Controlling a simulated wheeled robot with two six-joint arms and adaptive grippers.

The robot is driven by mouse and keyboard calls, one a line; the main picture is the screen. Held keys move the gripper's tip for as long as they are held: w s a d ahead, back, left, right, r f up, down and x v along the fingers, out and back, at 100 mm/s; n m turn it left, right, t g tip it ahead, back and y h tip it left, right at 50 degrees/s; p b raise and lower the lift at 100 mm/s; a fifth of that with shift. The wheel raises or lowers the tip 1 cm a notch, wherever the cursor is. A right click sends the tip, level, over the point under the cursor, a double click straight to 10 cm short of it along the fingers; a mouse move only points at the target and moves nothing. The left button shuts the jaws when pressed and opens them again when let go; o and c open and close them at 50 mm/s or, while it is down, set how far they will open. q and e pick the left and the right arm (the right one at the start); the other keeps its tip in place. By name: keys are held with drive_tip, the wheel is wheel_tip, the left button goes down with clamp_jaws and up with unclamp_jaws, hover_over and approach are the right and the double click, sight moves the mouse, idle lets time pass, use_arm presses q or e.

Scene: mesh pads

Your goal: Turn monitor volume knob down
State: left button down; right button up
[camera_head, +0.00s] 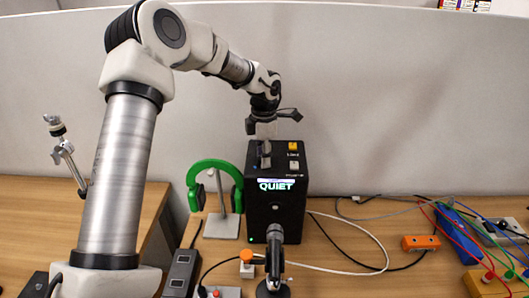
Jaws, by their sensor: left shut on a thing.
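The black monitor box (275,212) stands upright on the wooden desk, with a lit "QUIET" label on its front. My left gripper (265,148) reaches down from above to the left part of the box's top. It is shut on the volume knob there, and its fingers mostly hide the knob, so its setting cannot be read. A yellow button and a pale button sit to the right of the fingers on the box's top. My right gripper is not in view.
Green headphones (213,172) hang on a stand just left of the box. A black microphone (274,250) stands in front of it. An orange block (421,243), cables and a blue box (458,236) lie to the right. A grey partition (400,90) rises behind.

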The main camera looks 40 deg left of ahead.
use_arm(q)
drive_tip(key=n, duration=0.4)
drive_tip(key=shift+s+f+n+p, duration=0.15)
drive_tip(key=shift+f+n+p, duration=0.05)
drive_tip(key=shift+n+p, duration=0.15)
drive_tip(key=n, duration=0.4)
drive_tip(key=shift+a, duration=0.1)
drive_tip(key=n, duration=0.5)
drive_tip(key=shift+s+a+n, duration=0.1)
drive_tip(key=shift+n, duration=1.75)
drive_tip(key=c, duration=0.8)
unclamp_jaws()
drive_tip(key=shift+r, duration=0.1)
drive_tip(key=shift+r, duration=0.1)
